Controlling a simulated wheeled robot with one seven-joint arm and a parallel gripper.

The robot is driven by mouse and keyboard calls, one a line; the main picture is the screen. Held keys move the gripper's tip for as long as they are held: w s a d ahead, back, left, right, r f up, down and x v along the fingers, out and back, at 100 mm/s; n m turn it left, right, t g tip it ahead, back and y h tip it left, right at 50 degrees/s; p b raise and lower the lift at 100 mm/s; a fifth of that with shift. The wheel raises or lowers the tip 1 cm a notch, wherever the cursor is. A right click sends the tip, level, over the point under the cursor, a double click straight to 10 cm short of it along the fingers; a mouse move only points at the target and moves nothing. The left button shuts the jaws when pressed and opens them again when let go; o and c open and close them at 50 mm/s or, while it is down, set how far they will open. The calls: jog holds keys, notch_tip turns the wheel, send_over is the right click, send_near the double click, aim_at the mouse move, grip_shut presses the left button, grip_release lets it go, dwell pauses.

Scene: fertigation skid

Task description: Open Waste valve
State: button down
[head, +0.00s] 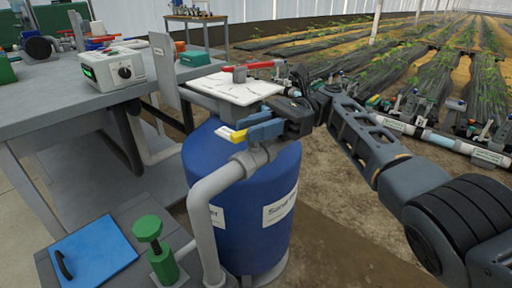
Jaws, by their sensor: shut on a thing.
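A yellow-tipped valve lever (237,136) shows at the top of a grey pipe (205,190) beside the blue tank. My gripper (262,130), with blue fingers, reaches in from the right and is shut on this yellow lever. The lever's tip sticks out to the left of the fingers. The fingers and the black gripper body hide the rest of the lever and most of the valve body. I cannot read a Waste label on it. A red lever (252,66) sits farther back above a white panel (238,90), apart from my gripper.
The blue sand filter tank (240,175) stands below my gripper. A grey bench (60,95) with a control box (113,70) is at left. A green hand-wheel valve (155,245) and a blue lid (92,252) are at lower left. Bare floor lies right of the tank.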

jog(key=f+b, duration=0.1)
jog(key=b, duration=0.2)
jog(key=shift+f+n+g+h+b, duration=0.3)
jog(key=shift+g+h+b, duration=0.1)
jog(key=shift+r+n+g+h+b, duration=0.3)
jog(key=shift+r+n+g+b, duration=0.1)
jog(key=shift+b, duration=1.25)
jog(key=c, duration=1)
grip_release()
jog(key=shift+c, duration=0.2)
jog(key=shift+r, duration=0.15)
